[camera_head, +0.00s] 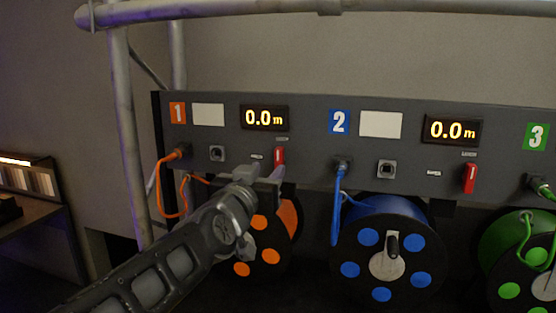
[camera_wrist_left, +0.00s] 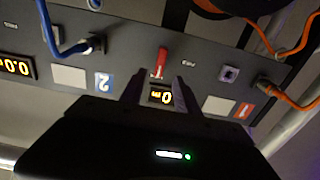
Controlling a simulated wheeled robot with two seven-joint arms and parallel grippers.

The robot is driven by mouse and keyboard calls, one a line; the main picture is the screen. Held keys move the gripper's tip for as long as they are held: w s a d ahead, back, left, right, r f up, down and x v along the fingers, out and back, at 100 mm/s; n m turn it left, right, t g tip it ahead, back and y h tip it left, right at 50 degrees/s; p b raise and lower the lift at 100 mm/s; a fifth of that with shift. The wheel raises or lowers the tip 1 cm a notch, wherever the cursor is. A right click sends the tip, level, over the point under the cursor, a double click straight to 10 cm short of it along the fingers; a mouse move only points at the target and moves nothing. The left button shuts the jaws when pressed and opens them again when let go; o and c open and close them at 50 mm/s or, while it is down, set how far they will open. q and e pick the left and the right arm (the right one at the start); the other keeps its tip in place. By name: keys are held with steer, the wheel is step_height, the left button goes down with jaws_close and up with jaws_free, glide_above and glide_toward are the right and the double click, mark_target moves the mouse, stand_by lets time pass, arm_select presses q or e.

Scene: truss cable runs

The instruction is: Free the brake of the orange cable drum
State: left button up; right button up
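The orange cable drum (camera_head: 288,217) hangs under the panel at station 1, partly hidden behind my left arm. Its red brake lever (camera_head: 279,156) is on the panel below the 0.0 m display (camera_head: 264,117), and its lower end is close to my gripper. My left gripper (camera_head: 270,177) is at the lever's lower end in the head view. In the left wrist view, the two fingers of the gripper (camera_wrist_left: 160,88) stand apart, with the red lever (camera_wrist_left: 162,61) just beyond and between the tips. I cannot tell if they touch it. My right gripper is not in view.
The blue drum (camera_head: 421,232) and its red lever (camera_head: 470,178) are to the right, with the green drum (camera_head: 496,238) farther right. An orange cable (camera_head: 161,195) loops left of my gripper. A truss pole (camera_head: 124,120) stands at the left.

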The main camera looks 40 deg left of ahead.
mark_target(278, 160)
arm_select(q)
steer(key=shift+p+x, duration=0.9)
steer(key=shift+x, duration=3.1)
jaws_close()
